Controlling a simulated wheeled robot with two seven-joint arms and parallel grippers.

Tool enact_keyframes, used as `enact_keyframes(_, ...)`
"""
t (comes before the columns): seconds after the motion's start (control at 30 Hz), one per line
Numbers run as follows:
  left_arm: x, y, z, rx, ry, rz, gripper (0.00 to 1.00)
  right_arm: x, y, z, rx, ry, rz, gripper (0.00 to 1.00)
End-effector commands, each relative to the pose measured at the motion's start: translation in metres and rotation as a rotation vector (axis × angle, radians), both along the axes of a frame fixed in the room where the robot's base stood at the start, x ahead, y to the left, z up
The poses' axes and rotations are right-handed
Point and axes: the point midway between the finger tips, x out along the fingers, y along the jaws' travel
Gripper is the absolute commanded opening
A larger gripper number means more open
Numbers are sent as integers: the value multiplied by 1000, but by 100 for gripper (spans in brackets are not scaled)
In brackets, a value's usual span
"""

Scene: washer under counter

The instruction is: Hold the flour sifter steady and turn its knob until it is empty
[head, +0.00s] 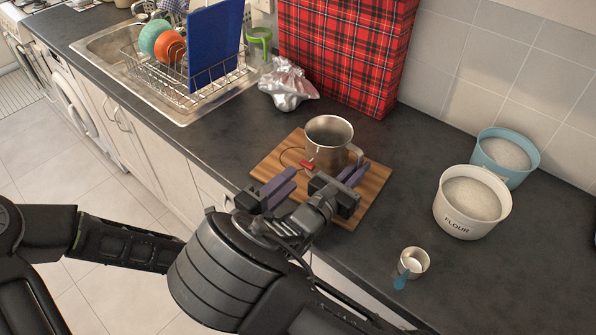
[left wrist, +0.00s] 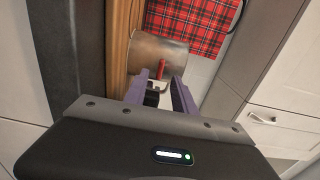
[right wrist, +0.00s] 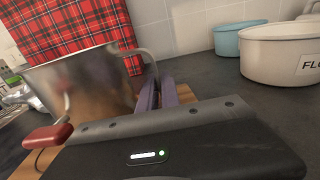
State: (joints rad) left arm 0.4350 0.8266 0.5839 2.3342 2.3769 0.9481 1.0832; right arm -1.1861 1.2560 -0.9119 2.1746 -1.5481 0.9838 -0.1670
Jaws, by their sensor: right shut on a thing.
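The flour sifter (head: 328,128) is a metal cup with a side handle and a red crank knob (head: 307,165). It stands upright on a wooden board (head: 372,196); its inside is too dark to judge. My right gripper (head: 354,173) is shut on the sifter's handle (right wrist: 148,62), at the right side of the cup. My left gripper (head: 284,181) is open and empty, in front of the sifter and left of the knob. In the left wrist view the red knob (left wrist: 162,68) shows just beyond and between its parted fingers.
A white flour tub (head: 463,222) and a blue tub (head: 520,178) stand at the right. Crumpled foil (head: 287,88), a plaid box (head: 345,55) and a dish rack (head: 205,85) stand behind.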

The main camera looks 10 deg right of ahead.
Motion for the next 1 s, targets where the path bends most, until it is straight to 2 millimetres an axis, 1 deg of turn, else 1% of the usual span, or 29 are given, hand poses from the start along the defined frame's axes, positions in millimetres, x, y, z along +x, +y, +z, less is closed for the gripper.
enact_keyframes(0.03,-6,10,0,2,0,4,32,0,0,0,0,0,0,0)
enact_keyframes(0.1,-16,22,-1,2,0,4,32,0,0,0,0,0,0,0)
enact_keyframes(0.2,-28,34,0,1,1,3,32,0,0,0,0,0,0,0)
enact_keyframes(0.33,-37,46,0,1,0,2,32,0,0,0,0,0,0,0)
enact_keyframes(0.5,-41,49,0,-1,-1,0,32,0,0,0,0,0,0,0)
enact_keyframes(1.0,-40,49,0,-1,1,1,32,0,0,0,0,0,0,0)
